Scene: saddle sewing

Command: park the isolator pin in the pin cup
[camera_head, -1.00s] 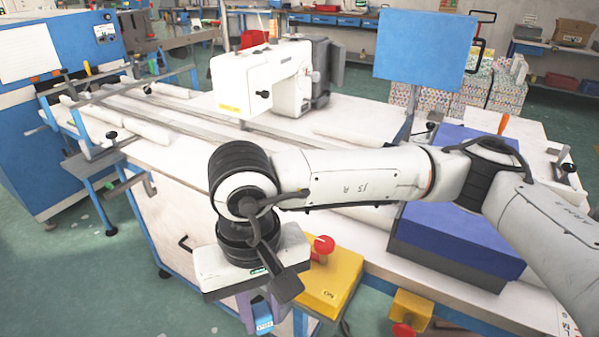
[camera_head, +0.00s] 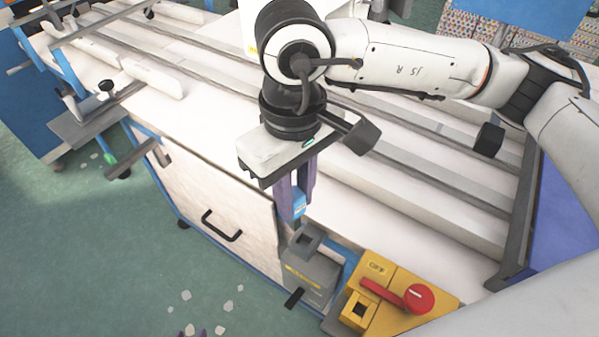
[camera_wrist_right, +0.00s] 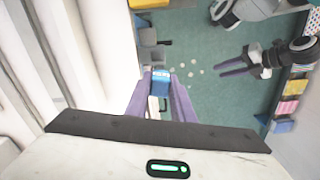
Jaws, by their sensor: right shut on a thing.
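My right gripper (camera_head: 293,195), with purple fingers, is shut on the blue isolator pin (camera_head: 299,206). The pin's labelled blue body also shows between the fingers in the right wrist view (camera_wrist_right: 161,80). Its lower end is hard to make out. A grey box with a square opening on top, which looks like the pin cup (camera_head: 314,272), stands at the table edge below the pin in the head view. The pin appears apart from it. My left gripper (camera_head: 190,331) barely shows at the bottom edge; in the right wrist view (camera_wrist_right: 232,68) its purple fingers look apart and empty.
A yellow box (camera_head: 385,312) with a square socket, a red lever and a red knob sits right of the grey box. A drawer front with a black handle (camera_head: 222,226) lies left. Long rails (camera_head: 400,190) cross the white table. The floor at left is open.

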